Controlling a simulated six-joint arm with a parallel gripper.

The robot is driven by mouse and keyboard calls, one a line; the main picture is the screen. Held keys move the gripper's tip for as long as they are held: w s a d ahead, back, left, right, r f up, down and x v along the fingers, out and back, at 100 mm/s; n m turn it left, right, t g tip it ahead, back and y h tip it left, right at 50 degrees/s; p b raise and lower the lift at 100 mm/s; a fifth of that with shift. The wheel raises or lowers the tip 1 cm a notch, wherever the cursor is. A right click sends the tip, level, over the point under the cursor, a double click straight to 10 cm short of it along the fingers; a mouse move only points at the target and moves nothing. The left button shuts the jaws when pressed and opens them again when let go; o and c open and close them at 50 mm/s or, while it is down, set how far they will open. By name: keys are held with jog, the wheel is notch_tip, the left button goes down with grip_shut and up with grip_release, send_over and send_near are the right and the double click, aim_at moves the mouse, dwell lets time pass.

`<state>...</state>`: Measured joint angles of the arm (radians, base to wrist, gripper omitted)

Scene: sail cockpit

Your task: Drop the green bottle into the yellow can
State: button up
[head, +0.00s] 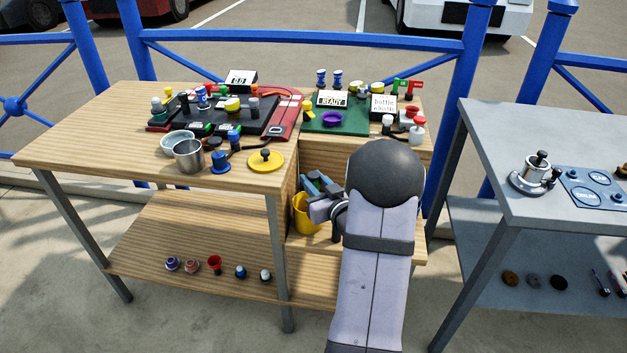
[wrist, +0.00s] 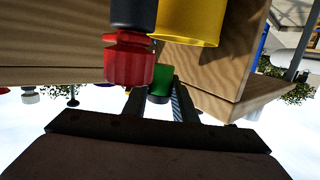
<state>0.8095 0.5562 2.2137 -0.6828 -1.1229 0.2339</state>
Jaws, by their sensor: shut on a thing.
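The green bottle (wrist: 160,80) shows between my gripper's fingers in the wrist view, which looks upside down. My gripper (wrist: 158,106) is shut on it. The yellow can (head: 304,214) stands in the low bay at the right of the wooden bench, partly behind my gripper (head: 318,192) in the head view. In the wrist view the can (wrist: 192,22) is close to the bottle, with its rim near the bottle's level. I cannot tell whether the bottle is over the opening. The bottle is hard to make out in the head view.
A black thing with a red cap (wrist: 131,58) stands close to the can and the bottle. A wooden side panel (wrist: 240,50) is beside the can. The bench top holds a metal cup (head: 188,156), a yellow lid (head: 266,161) and a green board (head: 345,123).

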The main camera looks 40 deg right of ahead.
aim_at(316, 183)
jog(key=o, duration=1.1)
jog(key=shift+o, duration=0.2)
jog(key=shift+s, duration=0.1)
jog(key=shift+v, duration=3.6)
